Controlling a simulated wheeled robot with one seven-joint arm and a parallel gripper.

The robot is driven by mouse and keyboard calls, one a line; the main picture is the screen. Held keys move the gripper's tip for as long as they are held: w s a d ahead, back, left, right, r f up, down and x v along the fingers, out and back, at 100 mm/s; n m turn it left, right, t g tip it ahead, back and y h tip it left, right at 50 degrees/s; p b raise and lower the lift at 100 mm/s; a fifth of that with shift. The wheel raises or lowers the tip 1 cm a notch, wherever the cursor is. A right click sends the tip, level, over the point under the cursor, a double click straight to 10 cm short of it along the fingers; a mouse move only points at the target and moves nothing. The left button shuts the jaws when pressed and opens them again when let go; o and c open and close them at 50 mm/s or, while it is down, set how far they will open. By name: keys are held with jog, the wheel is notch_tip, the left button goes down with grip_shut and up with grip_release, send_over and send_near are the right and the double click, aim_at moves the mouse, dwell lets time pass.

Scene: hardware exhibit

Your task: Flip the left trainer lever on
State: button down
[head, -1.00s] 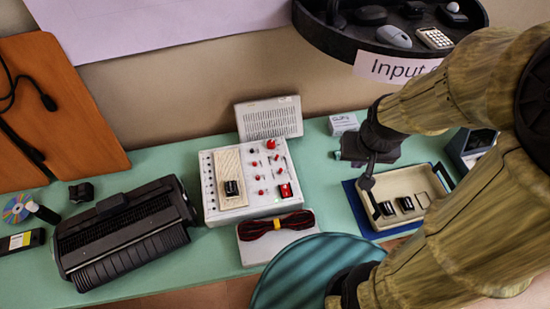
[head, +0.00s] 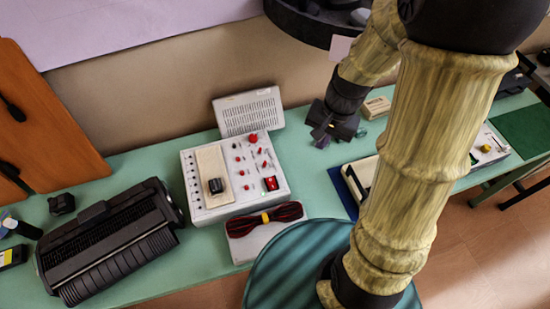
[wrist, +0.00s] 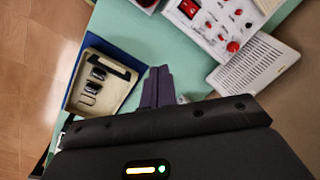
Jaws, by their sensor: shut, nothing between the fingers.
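The trainer (head: 237,208) is a white box with red knobs, small switches and a red rocker, left of my gripper in the head view. Part of it shows at the top of the wrist view (wrist: 205,32). Its small levers are too tiny to tell left from right or their settings. My gripper (head: 321,141) is over the green table, right of the trainer and apart from it. In the wrist view its dark fingers (wrist: 158,72) are together and empty.
A grey vented panel (head: 249,110) stands behind the trainer. A cable bundle (head: 265,218) lies on a white box in front. A cream tray (wrist: 88,64) with black parts is near my gripper. A black machine (head: 110,240) sits left. A dark round shelf (head: 310,24) hangs above.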

aim_at(265, 164)
jog(key=w+a+f+m+g+y+b, duration=0.2)
jog(key=w+a+f+m+y, duration=0.3)
jog(key=w+f+m, duration=0.4)
notch_tip(265, 164, down, 4)
jog(key=shift+w+a+r+m, duration=0.1)
jog(key=shift+w+a+m, duration=0.3)
jog(key=shift+a, duration=0.05)
jog(key=p+x, duration=0.2)
jog(key=x, duration=0.8)
jog(key=shift+a, duration=0.15)
